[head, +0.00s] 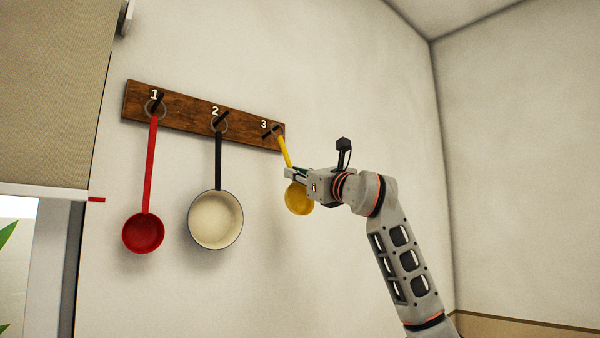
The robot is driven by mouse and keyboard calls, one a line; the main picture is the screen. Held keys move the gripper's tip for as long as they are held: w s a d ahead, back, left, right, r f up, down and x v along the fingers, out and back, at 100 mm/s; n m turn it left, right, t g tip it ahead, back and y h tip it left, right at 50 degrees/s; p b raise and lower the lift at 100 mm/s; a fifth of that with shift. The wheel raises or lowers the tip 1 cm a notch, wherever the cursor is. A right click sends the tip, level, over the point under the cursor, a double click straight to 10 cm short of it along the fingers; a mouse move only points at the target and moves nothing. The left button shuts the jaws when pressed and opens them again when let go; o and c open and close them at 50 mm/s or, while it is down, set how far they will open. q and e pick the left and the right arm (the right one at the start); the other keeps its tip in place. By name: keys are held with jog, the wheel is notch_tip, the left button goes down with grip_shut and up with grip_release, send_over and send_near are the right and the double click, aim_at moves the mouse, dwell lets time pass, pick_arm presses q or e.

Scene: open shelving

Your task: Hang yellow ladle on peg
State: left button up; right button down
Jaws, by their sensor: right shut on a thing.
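The yellow ladle (299,200) is at the right end of the wooden peg board (190,118). Its handle slants up to the left, and the ring at its top is at the peg marked 3 (278,130). I cannot tell whether the ring is around that peg or just in front of it. My right gripper (290,174) comes in from the right and is shut on the ladle's handle, a little above the bowl. The gripper hides part of the handle and the bowl's upper edge. My left gripper is not in view.
A red ladle (144,233) hangs at peg 1 and a cream pan with a black handle (216,219) hangs at peg 2, left of the yellow ladle. A blind (55,95) is at the far left. The wall right of the board is bare.

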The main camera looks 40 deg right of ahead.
jog(key=shift+w+a, duration=0.1)
jog(key=shift+w, duration=0.6)
jog(key=shift+w+f, duration=0.45)
jog(key=shift+w, duration=0.25)
jog(key=c, duration=2)
grip_release()
jog(key=shift+c, duration=0.2)
jog(key=shift+f, duration=0.1)
jog(key=v, duration=1.2)
